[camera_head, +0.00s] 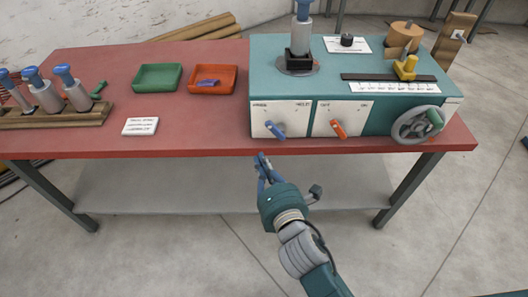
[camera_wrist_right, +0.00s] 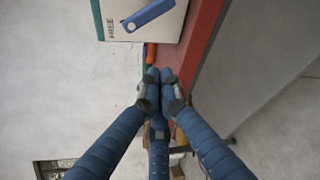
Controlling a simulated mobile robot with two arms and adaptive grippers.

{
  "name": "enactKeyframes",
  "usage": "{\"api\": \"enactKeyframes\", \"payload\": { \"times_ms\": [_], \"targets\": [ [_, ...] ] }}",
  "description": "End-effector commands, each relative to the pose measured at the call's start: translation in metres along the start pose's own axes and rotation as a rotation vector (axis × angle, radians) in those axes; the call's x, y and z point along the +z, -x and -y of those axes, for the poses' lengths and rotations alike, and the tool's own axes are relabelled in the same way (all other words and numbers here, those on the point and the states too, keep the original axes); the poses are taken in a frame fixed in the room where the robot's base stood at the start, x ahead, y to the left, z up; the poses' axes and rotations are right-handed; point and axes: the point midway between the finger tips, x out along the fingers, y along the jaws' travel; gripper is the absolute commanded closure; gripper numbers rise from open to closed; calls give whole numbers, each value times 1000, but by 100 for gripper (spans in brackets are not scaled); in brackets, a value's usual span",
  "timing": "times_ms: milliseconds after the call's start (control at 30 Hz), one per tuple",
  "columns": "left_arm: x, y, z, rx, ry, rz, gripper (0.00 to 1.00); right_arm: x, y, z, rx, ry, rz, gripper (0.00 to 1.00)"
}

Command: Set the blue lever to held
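The blue lever (camera_head: 275,129) is on the left white plate (camera_head: 282,112) on the front of the teal winder. The plate's labels appear to read FREE at left and HELD at right. The lever slants from upper left to lower right; I cannot tell its setting for sure. In the right wrist view the lever (camera_wrist_right: 150,14) is at the top, near the word FREE. My right gripper (camera_head: 262,157) is below and slightly left of the lever, apart from it. Its fingertips (camera_wrist_right: 160,74) are together with nothing seen between them. My left gripper is not in view.
An orange lever (camera_head: 338,129) is on the plate to the right, and a handwheel (camera_head: 415,125) is farther right. The red table's (camera_head: 190,145) front edge runs just above my right gripper. Green (camera_head: 157,77) and orange (camera_head: 212,80) trays stand left of the winder.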

Motion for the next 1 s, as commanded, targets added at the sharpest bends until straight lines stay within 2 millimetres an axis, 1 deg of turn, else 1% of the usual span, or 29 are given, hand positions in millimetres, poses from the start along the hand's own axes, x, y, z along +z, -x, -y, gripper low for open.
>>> {"api": "enactKeyframes", "payload": {
  "times_ms": [67, 400, 433, 500, 633, 800, 1000],
  "targets": [
    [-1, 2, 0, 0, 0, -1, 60, 2, -15, -2, 2, -1, 2, 100],
    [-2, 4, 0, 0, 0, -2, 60, 1, -87, -1, 0, -2, 1, 100],
    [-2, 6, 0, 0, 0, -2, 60, 4, -89, -2, 0, -1, 2, 100],
    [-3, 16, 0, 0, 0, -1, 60, 18, -81, -3, -1, 1, 1, 100],
    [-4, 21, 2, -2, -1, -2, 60, 31, -76, -2, -1, -1, 0, 100],
    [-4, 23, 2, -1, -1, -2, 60, 38, -73, -1, 0, -1, -1, 100],
    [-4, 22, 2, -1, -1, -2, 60, 38, -73, 0, 0, -2, -1, 100]
  ]
}}
